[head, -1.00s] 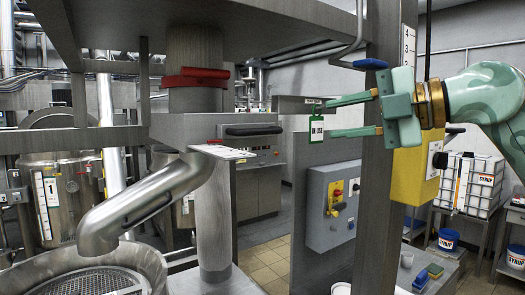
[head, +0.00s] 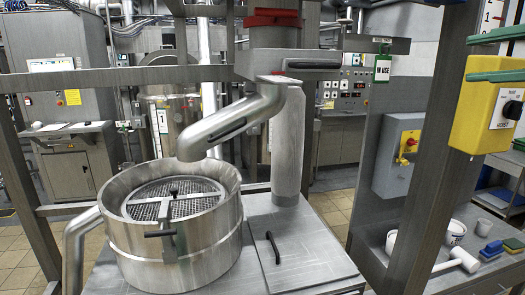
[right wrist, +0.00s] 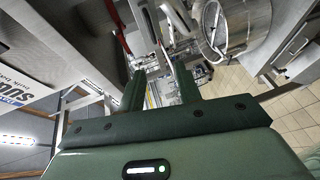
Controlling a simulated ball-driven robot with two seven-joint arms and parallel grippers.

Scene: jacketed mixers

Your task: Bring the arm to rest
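My right gripper (head: 482,56) shows at the right edge of the head view, its two green fingers apart with nothing between them. In the right wrist view both fingers (right wrist: 160,88) stand apart, with only distant background between. The rest of the right arm is outside the head view. The white and green "IN USE" tag (head: 383,68) hangs left of the fingertips, with a clear gap between. My left arm and gripper are not in view.
A yellow switch box (head: 486,105) appears just below the right fingers, beside a steel post (head: 437,140). A grey control box (head: 398,155) sits lower. A round vessel with a grate (head: 172,235) stands at left. A mallet (head: 457,260) and cups lie on the right bench.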

